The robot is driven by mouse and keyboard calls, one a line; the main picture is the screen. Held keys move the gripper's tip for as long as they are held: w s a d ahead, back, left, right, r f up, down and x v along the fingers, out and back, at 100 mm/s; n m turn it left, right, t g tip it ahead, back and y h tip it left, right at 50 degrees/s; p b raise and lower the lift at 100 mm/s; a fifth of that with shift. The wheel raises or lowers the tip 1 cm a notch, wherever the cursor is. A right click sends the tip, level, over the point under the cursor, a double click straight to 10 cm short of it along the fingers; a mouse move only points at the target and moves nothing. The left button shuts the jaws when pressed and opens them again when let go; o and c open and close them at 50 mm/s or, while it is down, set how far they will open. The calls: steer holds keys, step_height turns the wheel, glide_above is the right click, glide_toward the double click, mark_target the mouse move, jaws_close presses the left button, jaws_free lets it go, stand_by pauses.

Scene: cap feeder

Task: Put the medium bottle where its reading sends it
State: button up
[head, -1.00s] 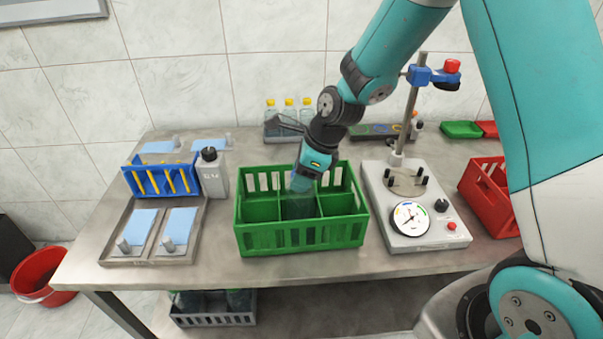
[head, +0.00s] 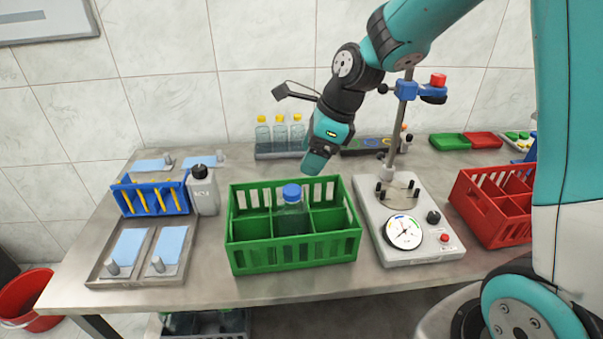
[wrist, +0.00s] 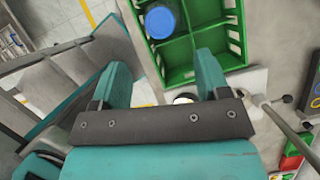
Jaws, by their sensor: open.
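A clear bottle with a blue cap (head: 292,211) stands upright in a middle compartment of the green crate (head: 297,261). Its blue cap (wrist: 161,22) and the crate also show in the wrist view. My gripper (head: 314,164) is above and behind the crate's back edge, apart from the bottle. In the wrist view my gripper (wrist: 155,82) has its fingers wide apart with nothing between them. The grey testing stand (head: 408,195) with a round dial (head: 404,232) is right of the green crate; no bottle is on it. The dial's reading is too small to tell.
A red crate (head: 501,230) is right of the stand. Yellow-capped bottles (head: 280,135) stand behind the green crate. A grey jug (head: 203,192), blue rack (head: 150,199) and tray (head: 113,284) are at left. Green and red trays (head: 466,141) lie back right.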

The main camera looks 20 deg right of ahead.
steer(key=s+a+r+n, duration=0.2)
steer(key=s+n, duration=0.5)
steer(key=n, duration=0.3)
steer(key=s+a+r+n+g, duration=0.1)
steer(key=s+a+r+n, duration=0.1)
steer(key=s+n, duration=0.6)
steer(key=s+a+r+n+g, duration=0.1)
steer(key=s+a+r+n, duration=0.2)
steer(key=s+n, duration=0.5)
steer(key=a+n, duration=0.1)
steer(key=n, duration=0.3)
steer(key=shift+a, duration=0.15)
steer(key=shift+w, duration=0.1)
